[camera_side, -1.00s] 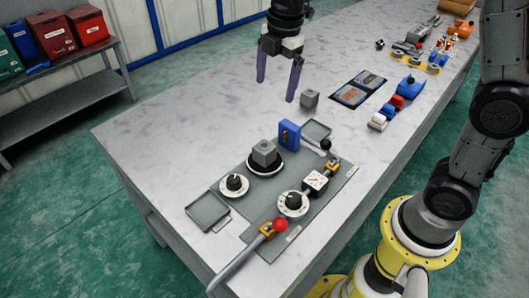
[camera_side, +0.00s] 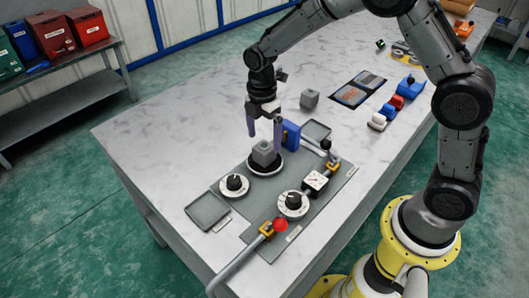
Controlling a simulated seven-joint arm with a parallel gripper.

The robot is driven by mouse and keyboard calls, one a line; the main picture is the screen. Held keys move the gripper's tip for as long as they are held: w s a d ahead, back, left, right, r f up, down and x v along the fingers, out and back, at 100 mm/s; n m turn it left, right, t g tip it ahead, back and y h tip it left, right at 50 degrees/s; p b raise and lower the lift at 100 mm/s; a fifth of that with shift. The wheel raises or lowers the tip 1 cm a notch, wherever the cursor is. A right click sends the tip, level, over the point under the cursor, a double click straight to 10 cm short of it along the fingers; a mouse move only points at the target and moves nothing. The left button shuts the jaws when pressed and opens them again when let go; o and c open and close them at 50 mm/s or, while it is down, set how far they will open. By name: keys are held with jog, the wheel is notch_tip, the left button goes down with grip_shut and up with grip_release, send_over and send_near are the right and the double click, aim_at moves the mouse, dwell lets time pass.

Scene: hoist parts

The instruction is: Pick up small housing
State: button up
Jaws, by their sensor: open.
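A small grey block-shaped housing (camera_side: 263,151) sits upright on a round black-and-white base on the grey fixture plate. A second grey block (camera_side: 310,99) stands alone on the table further back; I cannot tell for certain which one is the small housing. My gripper (camera_side: 264,138) points down with its purple fingers apart, right over the housing on the round base. The fingertips are near its top, one to each side in the picture. Whether they touch it cannot be told from this view.
A blue block (camera_side: 290,134) stands close to the right finger. Two black knobs on white discs, a grey tray (camera_side: 208,210) and a red-ended lever (camera_side: 281,225) are on or beside the plate. The table (camera_side: 170,130) is clear at left.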

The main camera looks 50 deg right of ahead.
aim_at(263, 146)
jog(key=shift+s+a+f, duration=0.1)
jog(key=shift+a+f, duration=0.05)
jog(key=shift+f, duration=1.15)
jog(key=shift+a+f, duration=0.1)
jog(key=shift+f, duration=1.2)
jog(key=shift+r, duration=0.1)
grip_shut()
